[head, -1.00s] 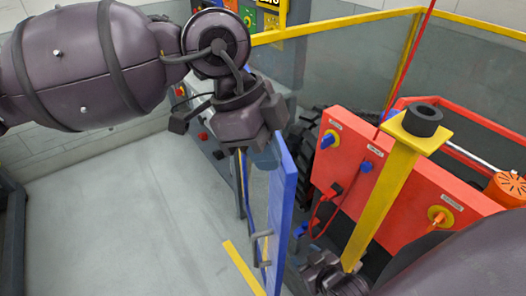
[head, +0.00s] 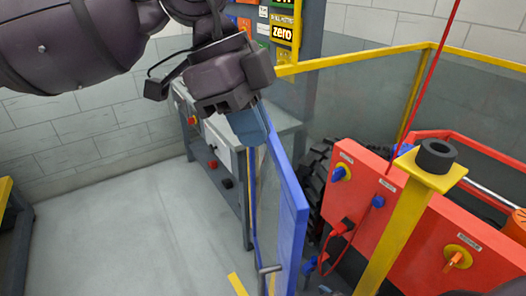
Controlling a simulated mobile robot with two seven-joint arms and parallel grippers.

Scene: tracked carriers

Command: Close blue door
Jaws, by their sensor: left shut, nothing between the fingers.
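The blue door (head: 292,222) stands upright in the middle of the head view, seen nearly edge-on. It has a blue frame and a grey handle (head: 269,269) low on its near part. It juts towards me from the yellow-framed clear fence, so it stands open. My left gripper (head: 250,124) is shut and empty at the door's far upper end. Its bluish fingers overlap the door's top edge in the picture; I cannot tell whether they touch.
A red machine (head: 385,205) with plugs and a black track stands right of the door. A yellow post (head: 399,230) with a black ring rises before it. A grey bench (head: 222,150) stands behind the door. The grey floor (head: 130,235) on the left is clear.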

